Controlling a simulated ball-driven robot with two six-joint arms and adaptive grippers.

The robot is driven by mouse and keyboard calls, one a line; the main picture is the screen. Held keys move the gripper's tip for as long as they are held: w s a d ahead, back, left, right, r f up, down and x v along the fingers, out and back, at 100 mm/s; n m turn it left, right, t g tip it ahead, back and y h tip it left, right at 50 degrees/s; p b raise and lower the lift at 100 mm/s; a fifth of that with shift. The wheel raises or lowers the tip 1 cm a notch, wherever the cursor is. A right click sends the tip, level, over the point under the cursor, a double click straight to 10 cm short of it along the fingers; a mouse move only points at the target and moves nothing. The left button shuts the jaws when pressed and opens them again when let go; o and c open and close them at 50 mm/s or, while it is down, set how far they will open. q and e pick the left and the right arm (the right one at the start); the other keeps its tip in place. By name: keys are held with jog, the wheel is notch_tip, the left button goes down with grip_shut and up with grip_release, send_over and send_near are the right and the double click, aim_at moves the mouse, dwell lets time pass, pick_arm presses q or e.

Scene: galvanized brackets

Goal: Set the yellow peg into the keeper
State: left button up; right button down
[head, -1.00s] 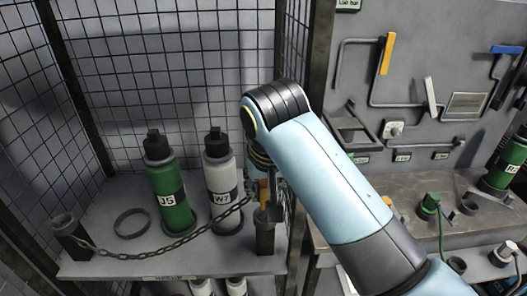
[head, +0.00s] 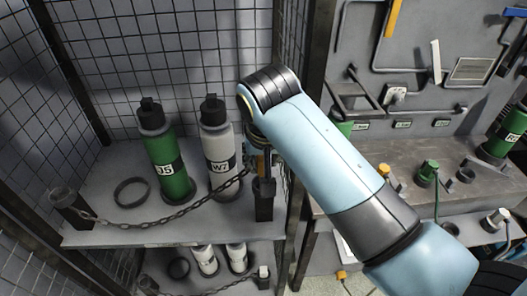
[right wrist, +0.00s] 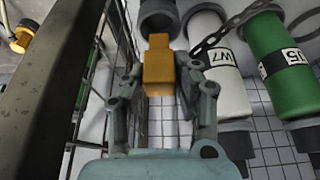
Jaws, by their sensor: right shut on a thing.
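The yellow peg (right wrist: 158,68) is between the two fingers of my right gripper (right wrist: 160,82), which is shut on it in the right wrist view. In the head view, my right gripper (head: 261,158) is mostly hidden behind my arm, and a sliver of yellow shows there. The keeper (head: 264,204) is a dark upright socket at the shelf's right front corner, just below the gripper. In the right wrist view, the dark round keeper (right wrist: 152,20) lies just past the peg's narrow end. Whether that end has entered it, I cannot tell. My left gripper is not in view.
A chain (head: 168,240) runs from a dark post (head: 70,208) at the left towards the peg. A white W7 bottle (head: 220,160) and a green bottle (head: 165,155) stand close behind it. A cage upright (head: 305,130) and a workbench (head: 400,165) are on the right.

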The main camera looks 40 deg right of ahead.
aim_at(263, 171)
jog(key=shift+f, duration=0.15)
dwell(0.8)
jog(key=shift+f, duration=0.3)
jog(key=shift+f+b, duration=0.65)
jog(key=shift+f, duration=0.65)
jog(key=c, duration=0.9)
grip_release()
jog(key=v, duration=0.7)
jog(key=shift+a+r, duration=0.1)
jog(key=shift+r, duration=0.1)
